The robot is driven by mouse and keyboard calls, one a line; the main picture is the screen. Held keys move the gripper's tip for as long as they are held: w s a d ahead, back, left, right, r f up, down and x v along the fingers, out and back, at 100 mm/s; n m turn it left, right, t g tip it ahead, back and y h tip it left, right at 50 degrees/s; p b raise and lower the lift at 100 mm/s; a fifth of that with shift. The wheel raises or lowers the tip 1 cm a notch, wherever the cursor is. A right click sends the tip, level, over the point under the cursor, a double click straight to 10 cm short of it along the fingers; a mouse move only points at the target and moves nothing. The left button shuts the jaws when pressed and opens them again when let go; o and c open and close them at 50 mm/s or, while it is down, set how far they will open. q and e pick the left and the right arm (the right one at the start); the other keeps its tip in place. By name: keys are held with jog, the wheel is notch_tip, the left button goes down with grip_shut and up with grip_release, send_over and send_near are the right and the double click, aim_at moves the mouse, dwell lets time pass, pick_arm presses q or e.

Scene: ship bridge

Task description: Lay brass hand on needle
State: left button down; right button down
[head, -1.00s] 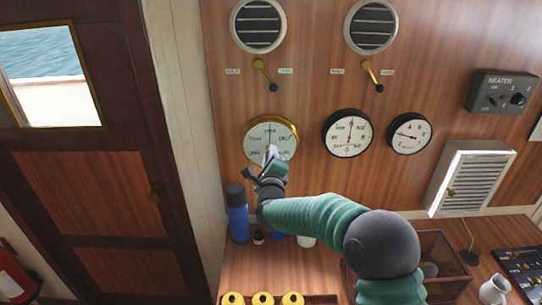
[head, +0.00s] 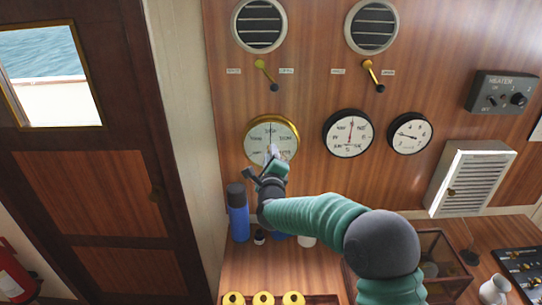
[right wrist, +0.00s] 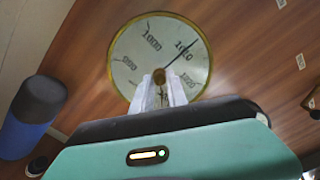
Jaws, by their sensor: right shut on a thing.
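The brass-rimmed barometer (head: 271,132) hangs on the wood wall, with a pale dial and a thin dark needle. The needle (right wrist: 183,53) also shows in the right wrist view, pointing up and right from the dial's middle. My right gripper (head: 271,152) is in front of the dial's lower middle. Its pale fingers are shut on a small brass knob (right wrist: 159,75) at the dial's centre. The brass hand cannot be told apart from the needle in these frames. My left gripper is not in view.
Two black-rimmed gauges (head: 348,133) hang right of the barometer. A blue flask (head: 238,212) stands below it at left. Two levers (head: 267,75) sit above. A glass-sided box (head: 436,255) and a white mug (head: 494,289) are at right.

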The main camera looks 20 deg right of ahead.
jog(key=shift+f, duration=0.2)
jog(key=c, duration=1.4)
grip_release()
jog(key=shift+o, duration=0.4)
jog(key=shift+w, duration=0.15)
jog(key=b+v, duration=0.5)
jog(key=v, duration=1.2)
jog(key=shift+o, duration=0.2)
jog(key=shift+w, duration=0.1)
